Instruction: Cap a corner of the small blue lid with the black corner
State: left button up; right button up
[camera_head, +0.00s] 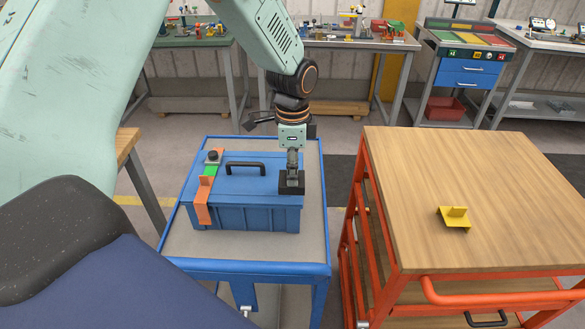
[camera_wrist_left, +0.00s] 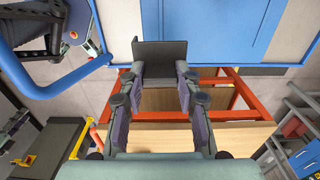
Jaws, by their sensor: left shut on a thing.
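The small blue lid (camera_head: 250,182) tops a blue box on the blue cart and has a black handle (camera_head: 245,168). My left gripper (camera_head: 291,168) points down over the lid's front right corner and is shut on the black corner (camera_head: 291,185). The black corner covers that corner of the lid in the head view; whether it is fully seated I cannot tell. In the left wrist view, the black corner (camera_wrist_left: 160,52) sits between the fingertips (camera_wrist_left: 158,74) and overlaps the blue lid's edge (camera_wrist_left: 215,50). My right gripper is not in view.
An orange and green strip with a black knob (camera_head: 213,156) lies across the lid's left side. The blue cart (camera_head: 315,230) has a bare rim around the box. A yellow bracket (camera_head: 455,217) lies on the wooden-topped orange cart (camera_head: 430,165), otherwise clear. Workbenches stand behind.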

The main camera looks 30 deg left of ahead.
aim_at(295, 197)
pick_arm(q)
jog(key=shift+d+f+b, duration=0.65)
jog(key=shift+d+b, duration=0.1)
jog(key=shift+b, duration=0.15)
jog(key=shift+f, duration=0.3)
jog(key=shift+a+f+b, duration=0.3)
jog(key=shift+b, duration=0.2)
jog(key=shift+a+f, duration=0.35)
jog(key=shift+f, duration=0.2)
jog(key=shift+d+f, duration=0.5)
jog(key=shift+w+a+f, duration=0.1)
jog(key=shift+a+f, duration=0.05)
jog(key=shift+f, duration=0.1)
jog(key=shift+a, duration=0.25)
jog(key=shift+d, duration=0.3)
jog(key=shift+f, duration=0.15)
jog(key=shift+a+f, duration=0.1)
jog(key=shift+a, duration=0.15)
jog(key=o, duration=0.7)
jog(key=shift+d, duration=0.2)
jog(key=o, duration=0.3)
jog(key=shift+a, duration=0.1)
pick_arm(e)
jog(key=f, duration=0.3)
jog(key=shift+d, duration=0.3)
